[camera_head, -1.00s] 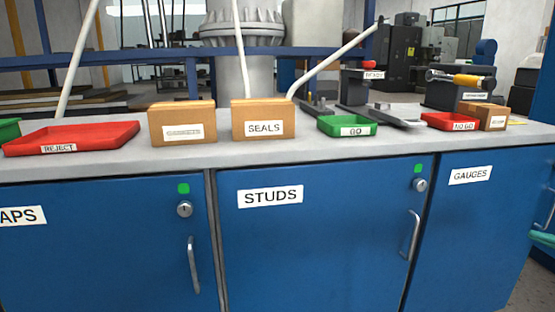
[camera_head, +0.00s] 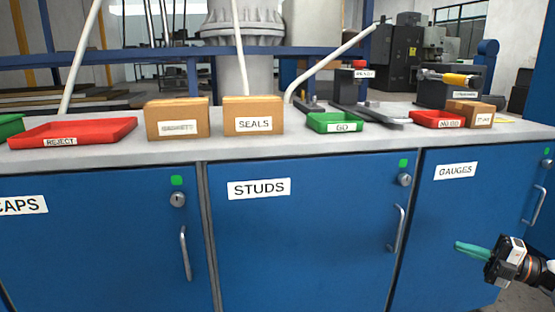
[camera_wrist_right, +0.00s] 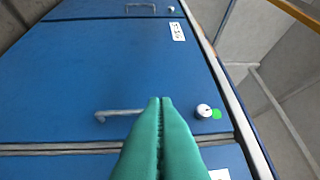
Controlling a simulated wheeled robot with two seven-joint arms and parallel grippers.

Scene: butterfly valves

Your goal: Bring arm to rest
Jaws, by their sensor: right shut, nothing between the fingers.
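My right gripper (camera_head: 458,246) is at the lower right of the head view, in front of the blue GAUGES cabinet door (camera_head: 440,215). Its green fingers are together, with nothing between them. In the right wrist view the shut fingers (camera_wrist_right: 160,100) point at a blue cabinet front with a bar handle (camera_wrist_right: 122,112) and a round lock (camera_wrist_right: 204,111). The fingers overlap the handle's end in that view; I cannot tell any contact. My left gripper is not in view.
The grey worktop (camera_head: 300,147) carries a red REJECT tray (camera_head: 75,130), a SEALS box (camera_head: 253,115), a green GO tray (camera_head: 335,122) and a red NO GO tray (camera_head: 437,119). The STUDS door (camera_head: 300,230) is closed. Floor shows at the lower right.

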